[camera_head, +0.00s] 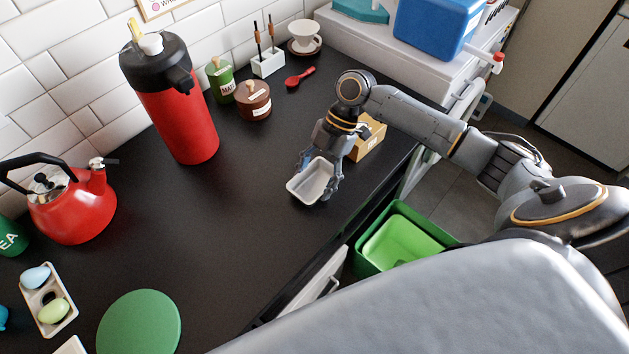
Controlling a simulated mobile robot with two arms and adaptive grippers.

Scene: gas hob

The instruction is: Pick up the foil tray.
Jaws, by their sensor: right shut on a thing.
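The foil tray (309,184) is a small, pale, rectangular open tray over the dark counter, right of the picture's middle. My right gripper (319,180) reaches down to it from above, with fingers at its far left and right sides. The gripper is shut on the tray. I cannot tell whether the tray touches the counter or is slightly raised. The tray's inside looks empty. My left gripper is not in view.
A cardboard box (369,138) stands close behind my right gripper. A red flask (180,120), a red kettle (72,207) and a green disc (139,322) are to the left. A green bin (447,238) is below the counter's edge. The counter's middle is clear.

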